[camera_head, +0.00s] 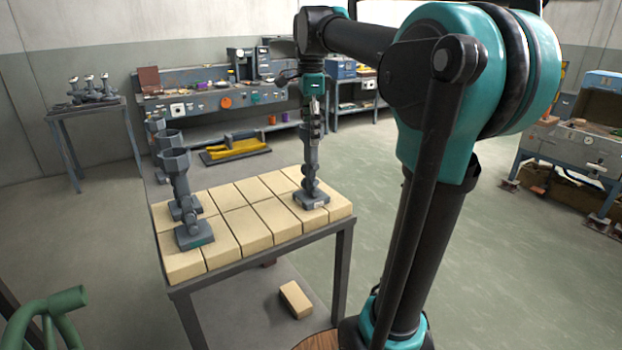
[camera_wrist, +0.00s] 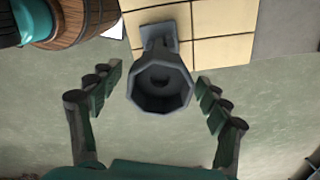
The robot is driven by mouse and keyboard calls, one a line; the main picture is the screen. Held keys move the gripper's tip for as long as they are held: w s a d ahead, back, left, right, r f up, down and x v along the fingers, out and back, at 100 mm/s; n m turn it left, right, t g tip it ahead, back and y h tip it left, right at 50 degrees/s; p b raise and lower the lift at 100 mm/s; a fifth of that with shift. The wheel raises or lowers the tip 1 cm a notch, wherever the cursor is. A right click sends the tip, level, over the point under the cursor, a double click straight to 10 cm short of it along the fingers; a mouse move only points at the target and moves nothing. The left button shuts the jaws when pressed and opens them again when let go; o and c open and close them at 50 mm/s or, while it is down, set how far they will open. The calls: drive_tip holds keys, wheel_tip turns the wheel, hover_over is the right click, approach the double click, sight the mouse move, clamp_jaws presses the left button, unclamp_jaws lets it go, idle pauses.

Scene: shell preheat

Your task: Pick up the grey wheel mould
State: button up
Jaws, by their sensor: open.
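A grey mould (camera_head: 310,168) stands upright near the right end of the brick-topped table, on a flat foot with a stem. In the wrist view its eight-sided, open cup (camera_wrist: 160,84) faces the camera, with the stem and foot behind it. I take it for the wheel mould, though its lower shape is only partly clear. My gripper (camera_head: 314,106) is above it, pointing down. In the wrist view my gripper (camera_wrist: 159,92) is open, with one finger on each side of the cup and gaps showing between.
Several similar grey moulds (camera_head: 176,168) stand in a row at the left side of the brick-topped table (camera_head: 254,255). A loose brick (camera_head: 295,299) lies below the table. A workbench (camera_head: 208,103) stands behind, and a yellow-and-black item (camera_head: 236,148) lies before it.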

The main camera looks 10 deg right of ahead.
clamp_jaws()
idle(0.4)
drive_tip(key=shift+r, duration=0.15)
